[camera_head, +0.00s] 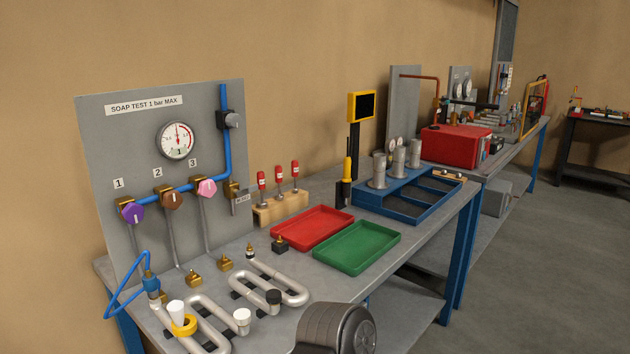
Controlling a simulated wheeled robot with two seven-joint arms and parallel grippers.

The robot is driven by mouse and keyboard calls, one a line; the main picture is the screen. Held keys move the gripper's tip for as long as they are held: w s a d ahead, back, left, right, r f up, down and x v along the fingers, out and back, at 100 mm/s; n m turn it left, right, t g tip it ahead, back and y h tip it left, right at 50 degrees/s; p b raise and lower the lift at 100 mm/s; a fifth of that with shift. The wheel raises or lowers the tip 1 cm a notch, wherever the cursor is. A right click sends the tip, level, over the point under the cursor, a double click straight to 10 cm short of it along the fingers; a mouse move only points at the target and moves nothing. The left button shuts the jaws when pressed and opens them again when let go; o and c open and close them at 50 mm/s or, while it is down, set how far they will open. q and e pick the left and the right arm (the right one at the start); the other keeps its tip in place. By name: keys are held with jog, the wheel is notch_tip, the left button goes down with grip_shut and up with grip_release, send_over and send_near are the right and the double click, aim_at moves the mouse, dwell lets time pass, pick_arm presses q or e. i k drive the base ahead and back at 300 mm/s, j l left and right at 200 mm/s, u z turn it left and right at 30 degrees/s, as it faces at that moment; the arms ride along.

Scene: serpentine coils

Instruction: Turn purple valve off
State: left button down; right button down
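The purple valve (133,212) is a round knob on a brass body at the left end of the blue pipe, under label 1 on the grey panel (110,150). A light mark shows on its face, too small to read its setting surely. A brown valve (172,200) under label 2 and a pink valve (207,187) under label 3 sit to its right. A gauge (176,140) is above them. Neither gripper is in view. A dark grey rounded part at the bottom edge looks like one of my arm links.
Silver serpentine coils (207,307) lie on the bench in front of the panel, with a blue hose (125,289) at the left. A red tray (312,227) and a green tray (357,246) are to the right. The space directly before the purple valve looks clear.

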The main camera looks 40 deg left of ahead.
aim_at(133, 213)
jog(key=u, duration=2.2)
